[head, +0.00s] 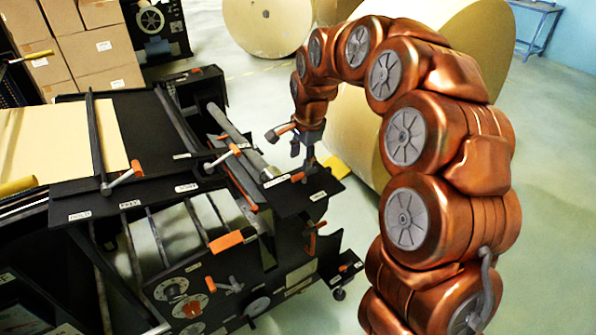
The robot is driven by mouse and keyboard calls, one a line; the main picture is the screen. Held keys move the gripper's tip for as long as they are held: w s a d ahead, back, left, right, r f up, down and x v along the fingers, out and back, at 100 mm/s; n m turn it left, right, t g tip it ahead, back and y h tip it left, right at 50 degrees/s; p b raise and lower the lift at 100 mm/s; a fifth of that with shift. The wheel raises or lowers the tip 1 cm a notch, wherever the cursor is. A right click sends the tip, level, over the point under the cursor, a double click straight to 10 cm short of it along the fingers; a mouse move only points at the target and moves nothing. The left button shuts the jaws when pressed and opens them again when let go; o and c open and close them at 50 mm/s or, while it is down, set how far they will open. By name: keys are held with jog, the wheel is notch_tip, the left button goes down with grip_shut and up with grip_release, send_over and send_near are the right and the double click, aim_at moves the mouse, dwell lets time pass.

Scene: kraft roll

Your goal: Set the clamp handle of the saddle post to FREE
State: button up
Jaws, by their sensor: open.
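My gripper (308,153) is small and dark in the head view. It points down over the right end of the black machine (300,197), and its fingertips are too small to make out clearly. An orange-tipped handle (285,129) shows just left of it. Another orange handle (298,177) sits just below it on the black plate, beside a white label. A third lever with an orange grip (222,158) stands further left by a grey bar. The labels are too small to read, so I cannot tell which handle is the saddle post's clamp or its setting.
Large kraft rolls (268,28) stand behind the machine, one close behind my arm. Kraft paper (60,142) lies on the machine's left. Orange knobs and levers (195,307) are on its front panel. Stacked cartons (90,45) are at the back left. Floor is clear at lower right.

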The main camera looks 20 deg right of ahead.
aim_at(298, 175)
jog(key=shift+w+a+f+p, duration=0.1)
jog(key=shift+w+f+p, duration=0.35)
jog(key=shift+f, duration=0.85)
jog(key=shift+w+d+f+p, duration=0.1)
jog(key=shift+w+f+p, duration=0.3)
jog(key=shift+f, duration=0.95)
jog(key=shift+w+a+f+p, duration=0.1)
jog(key=shift+w+f+p, duration=0.35)
jog(key=shift+f, duration=0.85)
jog(key=shift+s, duration=0.15)
jog(key=shift+c, duration=0.2)
grip_shut()
